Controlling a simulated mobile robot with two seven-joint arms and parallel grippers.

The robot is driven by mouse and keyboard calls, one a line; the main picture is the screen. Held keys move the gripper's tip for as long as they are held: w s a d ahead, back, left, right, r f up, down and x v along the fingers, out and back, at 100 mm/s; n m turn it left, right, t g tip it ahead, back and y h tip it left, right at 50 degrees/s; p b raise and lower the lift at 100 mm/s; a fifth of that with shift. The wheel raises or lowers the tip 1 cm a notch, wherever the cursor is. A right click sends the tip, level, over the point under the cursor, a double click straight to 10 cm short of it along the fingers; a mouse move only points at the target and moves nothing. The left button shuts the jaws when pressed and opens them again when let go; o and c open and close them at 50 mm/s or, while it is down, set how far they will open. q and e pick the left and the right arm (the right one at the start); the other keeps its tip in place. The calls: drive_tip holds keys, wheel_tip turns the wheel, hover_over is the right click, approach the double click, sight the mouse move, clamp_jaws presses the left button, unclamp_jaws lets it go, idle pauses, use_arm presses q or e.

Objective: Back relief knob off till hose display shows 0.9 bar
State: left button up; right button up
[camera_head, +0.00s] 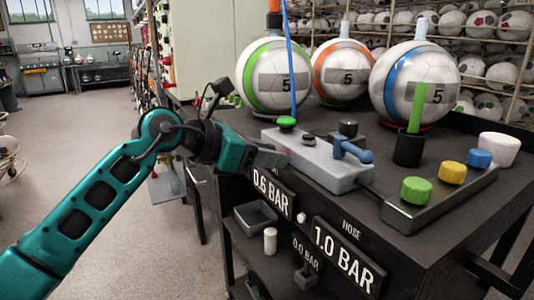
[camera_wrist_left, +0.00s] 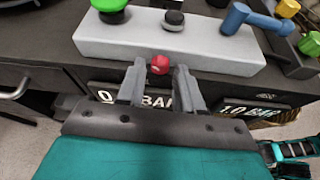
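A red knob (camera_wrist_left: 159,64) sits on the front face of the grey valve block (camera_wrist_left: 150,42), which also shows on the bench in the head view (camera_head: 318,164). My left gripper (camera_wrist_left: 160,72) points at the knob, one finger on each side, with small gaps seen between fingers and knob. In the head view the left gripper (camera_head: 274,155) is at the block's left front end and mostly hides the knob. The display under HOSE (camera_head: 348,258) reads 1.0 BAR. The left display (camera_head: 272,192) reads 0.6 BAR.
The block bears a green knob (camera_head: 286,122) and a blue lever (camera_head: 352,151). A control box with green, yellow and blue buttons (camera_head: 440,202) stands to the right. Three balls (camera_head: 277,76) stand behind. A lower shelf holds a grey tray (camera_head: 256,216) and a small 0.0 BAR display (camera_head: 305,252).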

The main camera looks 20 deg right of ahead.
use_arm(q)
clamp_jaws()
drive_tip(key=shift+w+f+n+g+h+p, duration=0.1)
drive_tip(key=shift+w+n+g+h+p, duration=0.1)
drive_tip(key=shift+n+g+p, duration=0.8)
drive_tip(key=shift+w+n+g+h+p, duration=0.2)
drive_tip(key=shift+n+g+p, duration=0.4)
drive_tip(key=shift+n+p, duration=0.65)
